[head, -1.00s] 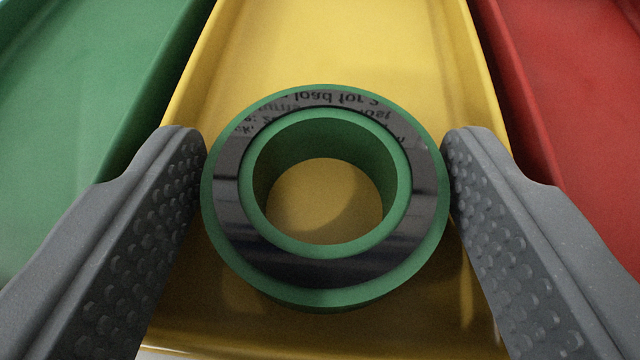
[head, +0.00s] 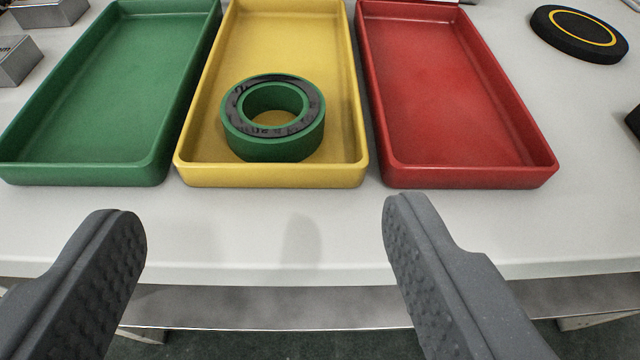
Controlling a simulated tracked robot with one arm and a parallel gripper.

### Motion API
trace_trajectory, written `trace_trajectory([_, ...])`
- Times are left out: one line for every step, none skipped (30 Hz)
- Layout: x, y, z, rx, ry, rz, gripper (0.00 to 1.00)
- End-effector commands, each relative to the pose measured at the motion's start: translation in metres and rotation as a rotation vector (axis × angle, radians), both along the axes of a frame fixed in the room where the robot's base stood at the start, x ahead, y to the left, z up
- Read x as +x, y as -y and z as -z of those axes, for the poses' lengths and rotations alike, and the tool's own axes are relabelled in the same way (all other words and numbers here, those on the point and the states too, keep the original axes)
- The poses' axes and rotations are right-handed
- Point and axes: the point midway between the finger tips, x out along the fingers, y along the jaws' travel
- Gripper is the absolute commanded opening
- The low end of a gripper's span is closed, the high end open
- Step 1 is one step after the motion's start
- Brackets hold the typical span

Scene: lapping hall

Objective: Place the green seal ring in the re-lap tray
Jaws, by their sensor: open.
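The green seal ring (head: 272,148) has a dark, shiny top face and a round hole. It lies flat inside the yellow tray (head: 270,175), toward the near end, resting on the tray floor. No label shows on the trays, so I cannot read which is the re-lap tray. My gripper (head: 265,225) is open and empty. Its two grey, studded fingers are wide apart, in front of the near edge of the yellow tray and clear of the ring.
A green tray (head: 80,174) stands left of the yellow one and a red tray (head: 470,176) stands right, both empty. A black disc with a yellow circle (head: 578,35) lies at the back right. Grey metal blocks (head: 15,60) are at the back left. The white table's front edge is bare.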

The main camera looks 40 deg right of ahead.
Motion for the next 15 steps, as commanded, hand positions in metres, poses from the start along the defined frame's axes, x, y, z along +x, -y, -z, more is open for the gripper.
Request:
trace_trajectory([-0.001,-0.001,-0.001,0.0,0.0,-0.001,0.64])
trace_trajectory([-0.002,-0.001,-0.001,0.0,0.0,0.0,0.64])
trace_trajectory([-0.002,-0.001,-0.001,-0.001,0.001,0.0,0.64])
trace_trajectory([-0.002,-0.001,-0.001,-0.001,0.001,0.0,0.64])
trace_trajectory([-0.002,-0.001,-0.001,-0.001,0.001,0.0,0.64])
trace_trajectory([-0.002,-0.001,-0.001,-0.001,0.001,0.0,0.64])
trace_trajectory([-0.002,-0.001,-0.001,-0.001,0.001,0.0,0.64])
trace_trajectory([-0.001,-0.001,-0.002,0.002,0.002,-0.001,0.64])
trace_trajectory([0.001,-0.002,-0.004,0.01,0.007,-0.006,0.64])
trace_trajectory([0.004,-0.004,-0.008,0.021,0.014,-0.012,0.64])
trace_trajectory([0.008,-0.005,-0.014,0.035,0.024,-0.022,0.64])
trace_trajectory([0.015,-0.009,-0.025,0.064,0.043,-0.041,0.64])
trace_trajectory([0.021,-0.013,-0.037,0.091,0.059,-0.061,0.64])
trace_trajectory([0.029,-0.018,-0.05,0.122,0.08,-0.085,0.64])
trace_trajectory([0.039,-0.024,-0.072,0.164,0.11,-0.123,0.64])
